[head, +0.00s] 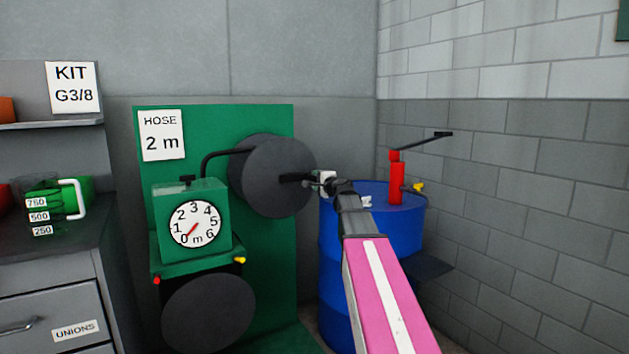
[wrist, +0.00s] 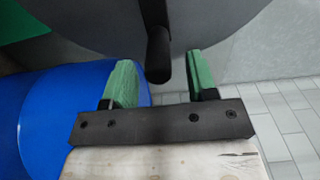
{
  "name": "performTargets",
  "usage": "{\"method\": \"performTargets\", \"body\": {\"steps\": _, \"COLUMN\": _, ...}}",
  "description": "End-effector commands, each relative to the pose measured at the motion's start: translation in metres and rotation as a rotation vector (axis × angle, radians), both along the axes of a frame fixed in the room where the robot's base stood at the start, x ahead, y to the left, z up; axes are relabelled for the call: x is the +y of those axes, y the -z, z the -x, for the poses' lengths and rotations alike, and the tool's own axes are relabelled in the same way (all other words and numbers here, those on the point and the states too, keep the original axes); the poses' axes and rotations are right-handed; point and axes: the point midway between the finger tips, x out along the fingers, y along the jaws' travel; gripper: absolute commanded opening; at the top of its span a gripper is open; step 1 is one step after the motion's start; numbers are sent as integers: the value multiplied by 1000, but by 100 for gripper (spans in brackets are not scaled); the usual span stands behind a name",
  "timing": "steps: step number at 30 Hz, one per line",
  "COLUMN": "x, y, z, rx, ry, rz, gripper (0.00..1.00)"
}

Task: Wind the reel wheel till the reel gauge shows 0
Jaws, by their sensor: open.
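The reel wheel (head: 262,178) is a large dark grey disc on the green panel. A dark round peg handle (wrist: 158,58) stands out from its face, seen in the wrist view. My gripper (head: 308,180) is at the wheel's right side; in the wrist view its two green fingers (wrist: 161,75) are open, one on each side of the peg's end, with gaps on both sides. The reel gauge (head: 195,224) is a white dial marked 0 to 6 m on a green box. Its red needle points down-left, at or very near 0; the exact reading is too small to tell.
A blue drum (head: 340,245) with a red hand pump (head: 397,180) stands right of the panel, close to my arm. A second dark disc (head: 207,312) sits below the gauge. A sign (head: 161,135) reads HOSE 2 m. A drawer cabinet (head: 50,300) is at left.

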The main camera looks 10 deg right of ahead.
Motion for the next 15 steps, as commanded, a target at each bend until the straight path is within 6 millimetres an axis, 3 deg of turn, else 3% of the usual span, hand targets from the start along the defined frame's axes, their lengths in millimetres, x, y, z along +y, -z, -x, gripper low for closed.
{"method": "performTargets", "body": {"steps": 3, "x": -7, "y": 0, "z": 27, "rx": -1, "ry": 3, "rz": 0, "gripper": 53}}
{"method": "performTargets", "body": {"steps": 9, "x": -18, "y": 0, "z": 59, "rx": -1, "ry": 2, "rz": 0, "gripper": 53}}
{"method": "performTargets", "body": {"steps": 15, "x": -23, "y": 0, "z": 71, "rx": -1, "ry": 1, "rz": 0, "gripper": 53}}
